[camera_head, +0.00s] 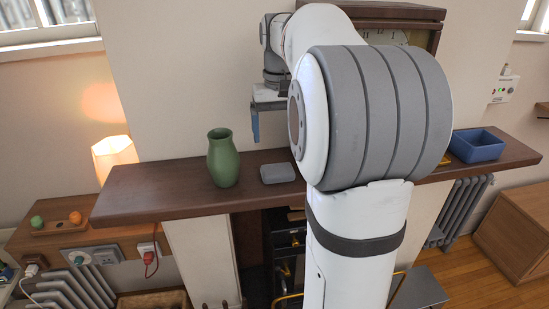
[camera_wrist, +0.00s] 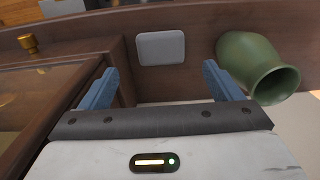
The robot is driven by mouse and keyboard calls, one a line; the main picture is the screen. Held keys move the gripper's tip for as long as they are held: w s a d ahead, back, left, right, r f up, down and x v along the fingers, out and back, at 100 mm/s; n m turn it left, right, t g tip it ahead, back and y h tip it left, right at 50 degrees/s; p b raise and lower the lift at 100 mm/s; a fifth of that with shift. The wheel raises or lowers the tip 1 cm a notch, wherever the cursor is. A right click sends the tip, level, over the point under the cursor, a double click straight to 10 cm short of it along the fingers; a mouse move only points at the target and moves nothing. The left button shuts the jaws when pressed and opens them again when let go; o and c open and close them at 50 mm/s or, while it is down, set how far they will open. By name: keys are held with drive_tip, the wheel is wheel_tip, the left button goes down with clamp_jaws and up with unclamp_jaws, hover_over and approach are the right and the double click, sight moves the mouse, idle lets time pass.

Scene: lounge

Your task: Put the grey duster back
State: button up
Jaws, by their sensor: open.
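A small grey rounded block, which looks like the grey duster (camera_head: 277,173), lies flat on the dark wooden shelf (camera_head: 140,200), just right of a green vase. The duster (camera_wrist: 161,48) also shows in the wrist view, beyond the fingertips and between their lines, with nothing touching it. My gripper (camera_head: 254,128) is above the shelf with its blue fingers pointing down. In the wrist view my gripper (camera_wrist: 160,80) is open and empty, its two blue fingers wide apart.
The green vase (camera_head: 223,158) stands close to the duster; it also shows beside the right finger (camera_wrist: 255,65). A wooden clock (camera_head: 395,35) is behind my arm. A blue open box (camera_head: 477,146) sits at the shelf's right end. A lit lamp (camera_head: 114,152) is at left.

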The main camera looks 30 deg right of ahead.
drive_tip(key=s+a+f+n+t, duration=0.1)
drive_tip(key=s+a+f, duration=0.5)
drive_tip(key=s, duration=0.3)
drive_tip(key=s+a+f+n+t, duration=0.2)
drive_tip(key=s+a+f, duration=0.4)
drive_tip(key=s+a, duration=0.2)
drive_tip(key=shift+s+a, duration=0.3)
drive_tip(key=shift+s, duration=0.35)
